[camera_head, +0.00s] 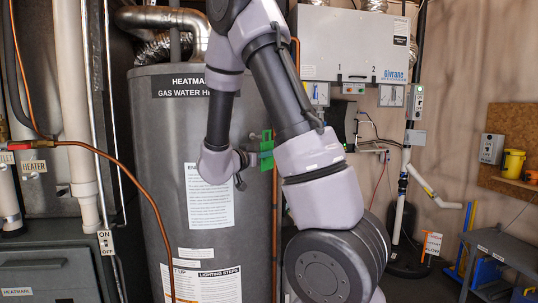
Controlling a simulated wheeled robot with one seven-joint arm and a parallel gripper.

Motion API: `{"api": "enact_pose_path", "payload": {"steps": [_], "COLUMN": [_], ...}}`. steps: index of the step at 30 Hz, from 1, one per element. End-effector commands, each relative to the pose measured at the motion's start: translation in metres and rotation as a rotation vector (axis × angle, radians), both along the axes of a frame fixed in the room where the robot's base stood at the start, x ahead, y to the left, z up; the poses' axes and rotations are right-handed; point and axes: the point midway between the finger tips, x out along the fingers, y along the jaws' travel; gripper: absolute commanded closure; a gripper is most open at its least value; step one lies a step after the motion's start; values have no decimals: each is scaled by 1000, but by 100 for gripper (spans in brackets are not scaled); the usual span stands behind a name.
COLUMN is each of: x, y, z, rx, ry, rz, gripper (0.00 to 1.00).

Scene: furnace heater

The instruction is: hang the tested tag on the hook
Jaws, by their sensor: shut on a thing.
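My gripper (247,161) is in front of the right side of the grey water heater, at mid-height. It is shut on a small green tag (266,150), which stands upright at its right end. The writing on the tag is too small to read, so I cannot confirm that it says tested. The fingertips are small and partly hidden by the wrist. I cannot make out the hook in this view.
The grey water heater (160,150) stands behind my arm. A copper pipe (152,195) curves in front of the heater.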

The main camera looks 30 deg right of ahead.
Motion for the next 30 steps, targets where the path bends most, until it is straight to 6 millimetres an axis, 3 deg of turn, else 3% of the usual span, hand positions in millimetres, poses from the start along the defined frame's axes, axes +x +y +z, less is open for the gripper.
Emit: {"api": "enact_pose_path", "payload": {"steps": [30], "x": [55], "y": [11], "z": [-12], "rx": [0], "ry": [0], "rz": [0], "gripper": [100]}}
